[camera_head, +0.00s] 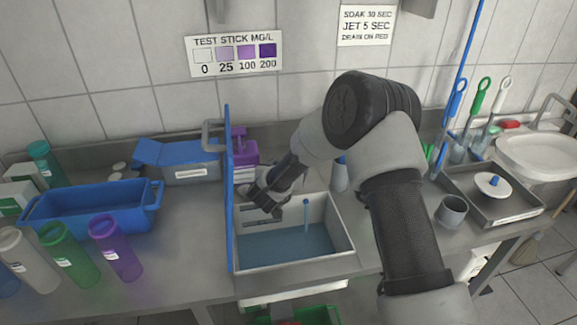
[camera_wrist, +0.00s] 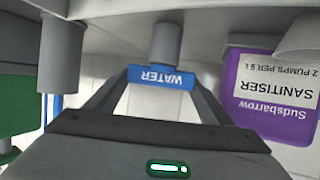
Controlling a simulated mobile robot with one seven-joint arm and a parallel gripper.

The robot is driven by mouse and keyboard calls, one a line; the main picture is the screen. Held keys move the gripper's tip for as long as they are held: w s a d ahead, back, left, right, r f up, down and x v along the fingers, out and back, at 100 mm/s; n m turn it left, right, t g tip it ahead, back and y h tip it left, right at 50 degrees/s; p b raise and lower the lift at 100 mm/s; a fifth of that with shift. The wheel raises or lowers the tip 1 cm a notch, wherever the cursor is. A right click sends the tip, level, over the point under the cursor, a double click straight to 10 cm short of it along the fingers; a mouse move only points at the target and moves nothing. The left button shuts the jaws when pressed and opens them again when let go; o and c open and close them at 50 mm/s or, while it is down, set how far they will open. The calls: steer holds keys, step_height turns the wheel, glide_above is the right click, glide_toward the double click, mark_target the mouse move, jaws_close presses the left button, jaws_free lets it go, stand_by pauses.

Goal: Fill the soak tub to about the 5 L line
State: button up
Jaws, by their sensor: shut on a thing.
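The light grey tub (camera_head: 345,240) is set in the counter under my gripper in the head view. Blue-tinted water (camera_head: 285,247) covers its bottom, below dark marks on the back wall. I cannot read the line figures. My gripper (camera_head: 262,196) is above the tub's back left part, partly hidden by my arm. In the wrist view my gripper (camera_wrist: 160,92) is shut on a blue part lettered WATER (camera_wrist: 162,77), which appears upside down below a grey cylindrical fitting (camera_wrist: 165,42). I cannot tell from the head view whether water is running.
A tall blue panel (camera_head: 228,190) stands along the tub's left edge. A purple sanitiser container (camera_head: 243,150) is behind it and shows in the wrist view (camera_wrist: 275,90). A blue bin (camera_head: 95,212) and several bottles stand left. A grey tray (camera_head: 500,205) is right.

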steer(key=o, duration=1)
steer(key=shift+o, duration=0.2)
steer(key=v, duration=0.7)
steer(key=shift+s, duration=0.25)
